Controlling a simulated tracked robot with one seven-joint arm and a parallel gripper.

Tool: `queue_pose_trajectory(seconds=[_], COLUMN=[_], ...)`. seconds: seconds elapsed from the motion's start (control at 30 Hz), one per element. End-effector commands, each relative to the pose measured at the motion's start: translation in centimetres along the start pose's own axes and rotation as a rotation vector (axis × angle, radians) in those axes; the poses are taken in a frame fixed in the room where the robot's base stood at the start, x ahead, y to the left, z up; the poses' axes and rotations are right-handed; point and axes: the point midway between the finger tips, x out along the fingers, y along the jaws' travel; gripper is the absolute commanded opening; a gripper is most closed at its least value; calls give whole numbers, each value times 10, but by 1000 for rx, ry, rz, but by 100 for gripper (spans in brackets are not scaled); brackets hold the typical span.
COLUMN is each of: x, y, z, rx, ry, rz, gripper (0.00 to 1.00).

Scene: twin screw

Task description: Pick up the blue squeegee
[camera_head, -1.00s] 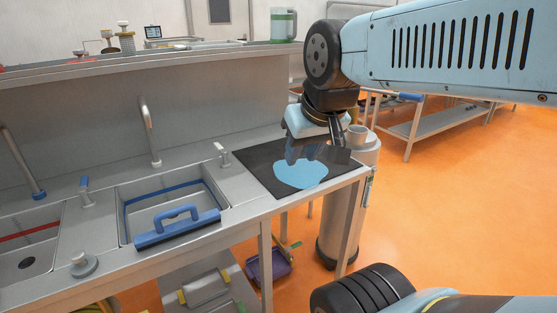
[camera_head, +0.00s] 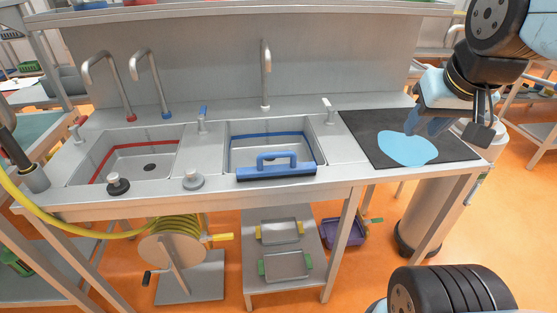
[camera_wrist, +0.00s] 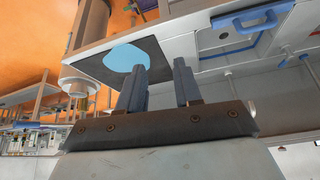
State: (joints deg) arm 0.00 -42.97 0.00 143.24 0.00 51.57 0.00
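The blue squeegee (camera_head: 276,173) lies across the front rim of the right-hand sink basin, its handle facing up, near the middle of the head view. In the wrist view its blue handle (camera_wrist: 250,20) shows at the top right. My gripper (camera_head: 425,125) is at the right of the head view, above the black mat and well to the right of the squeegee. In the wrist view my gripper (camera_wrist: 158,80) has its two dark fingers apart with nothing between them.
The black mat (camera_head: 455,148) with a light blue patch (camera_head: 407,148) lies on the counter's right end. Taps (camera_head: 265,75) stand behind the basins. A left basin (camera_head: 130,160) has red trim. A hose reel (camera_head: 175,245) and trays are below. A cylindrical bin (camera_head: 420,215) stands at the right.

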Motion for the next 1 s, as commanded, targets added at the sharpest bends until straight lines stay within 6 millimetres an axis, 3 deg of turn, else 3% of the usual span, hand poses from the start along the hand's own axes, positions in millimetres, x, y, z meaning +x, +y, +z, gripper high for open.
queue_pose_trajectory(seconds=[0.2, 0.37, 0.47, 0.77, 1.0], x=[0, 1, 6, 32, 58], y=[0, -4, -12, -69, -127], z=[0, -4, -12, -51, -73], rx=[0, -31, -109, -525, -872], ry=[0, -13, -49, -208, -319], rz=[0, 7, 26, 95, 121], gripper=[34, 49, 49, 49, 49])
